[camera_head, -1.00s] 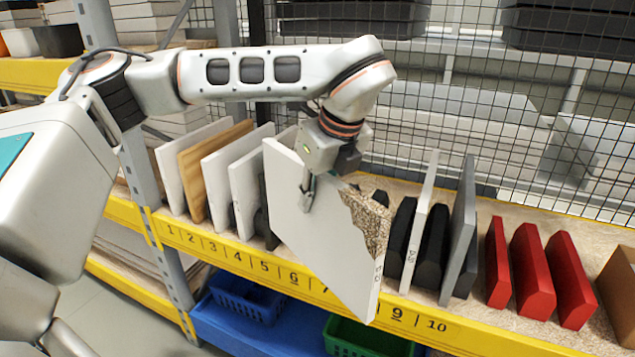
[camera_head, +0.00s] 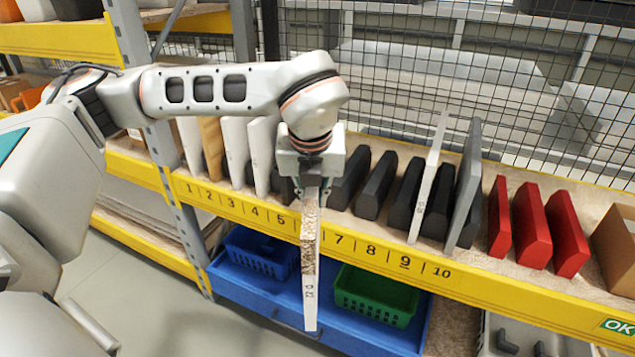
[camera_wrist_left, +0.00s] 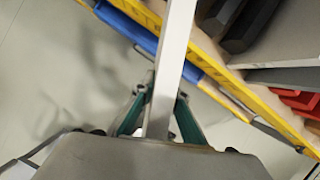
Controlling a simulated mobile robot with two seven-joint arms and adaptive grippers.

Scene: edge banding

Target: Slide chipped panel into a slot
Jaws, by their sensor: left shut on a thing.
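The chipped white panel (camera_head: 310,285) hangs upright and edge-on in the head view, in front of the shelf edge near labels 6 and 7. Its rough brown chipped edge (camera_head: 309,230) faces me. My left gripper (camera_head: 311,183) is shut on the panel's upper part. In the left wrist view the panel (camera_wrist_left: 171,65) runs up from between the two fingers (camera_wrist_left: 160,115). The numbered slot rack stands behind, with black dividers (camera_head: 377,185) around open gaps near 7 and 8. My right gripper is out of view.
White and wood panels (camera_head: 212,145) fill the low-numbered slots. A white panel (camera_head: 429,178) and a grey panel (camera_head: 465,185) stand near 9 and 10. Red blocks (camera_head: 532,225) are at right. Blue (camera_head: 262,252) and green (camera_head: 376,295) baskets sit below.

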